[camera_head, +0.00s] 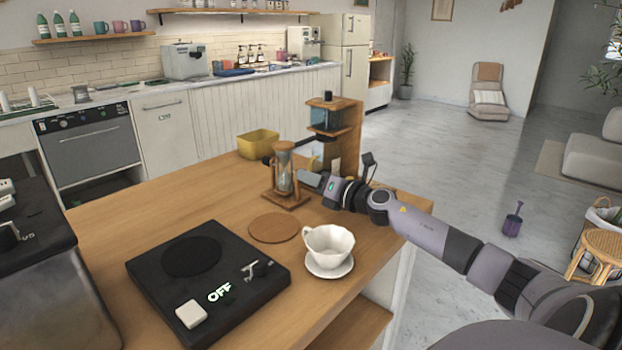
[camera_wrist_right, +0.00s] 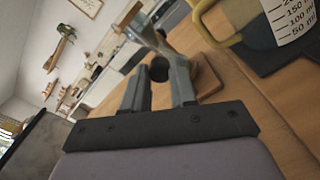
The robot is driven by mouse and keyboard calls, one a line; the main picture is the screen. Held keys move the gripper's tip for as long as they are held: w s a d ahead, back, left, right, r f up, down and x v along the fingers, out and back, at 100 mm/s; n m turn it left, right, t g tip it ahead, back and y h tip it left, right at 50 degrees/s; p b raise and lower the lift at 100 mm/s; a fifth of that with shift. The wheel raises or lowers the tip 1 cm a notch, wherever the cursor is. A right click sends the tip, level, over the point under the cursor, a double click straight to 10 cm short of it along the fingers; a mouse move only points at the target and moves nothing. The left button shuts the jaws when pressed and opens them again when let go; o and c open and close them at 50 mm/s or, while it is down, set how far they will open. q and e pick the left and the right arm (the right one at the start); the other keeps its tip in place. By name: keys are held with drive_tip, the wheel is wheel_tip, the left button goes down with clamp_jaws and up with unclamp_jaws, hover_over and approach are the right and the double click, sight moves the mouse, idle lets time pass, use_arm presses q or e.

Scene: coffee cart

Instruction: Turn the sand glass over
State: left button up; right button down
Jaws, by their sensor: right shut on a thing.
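The sand glass (camera_head: 283,172) stands upright in its wooden frame on the wooden counter, towards the back. Its square wooden base (camera_head: 285,199) is below it. My right gripper (camera_head: 298,178) reaches in from the right and is shut on the sand glass at about mid-height. In the right wrist view the two fingers (camera_wrist_right: 160,72) point at the sand glass (camera_wrist_right: 147,32), with a dark round part between them. The wooden base (camera_wrist_right: 208,80) shows behind the right finger. The sand level is too small to tell. My left gripper is not in view.
A measuring jug (camera_wrist_right: 252,22) is close to the gripper in the wrist view. A wooden dripper stand (camera_head: 345,135) and yellow bin (camera_head: 258,144) are behind. A round coaster (camera_head: 274,228), white cup (camera_head: 328,243) and black scale (camera_head: 208,285) are in front.

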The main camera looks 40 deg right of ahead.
drive_tip(key=c, duration=0.9)
unclamp_jaws()
drive_tip(key=shift+s, duration=0.1)
drive_tip(key=shift+s+d+f+b, duration=0.15)
drive_tip(key=shift+s+b, duration=0.15)
drive_tip(key=shift+s, duration=1.35)
drive_tip(key=shift+s+d, duration=0.15)
drive_tip(key=shift+s, duration=1.65)
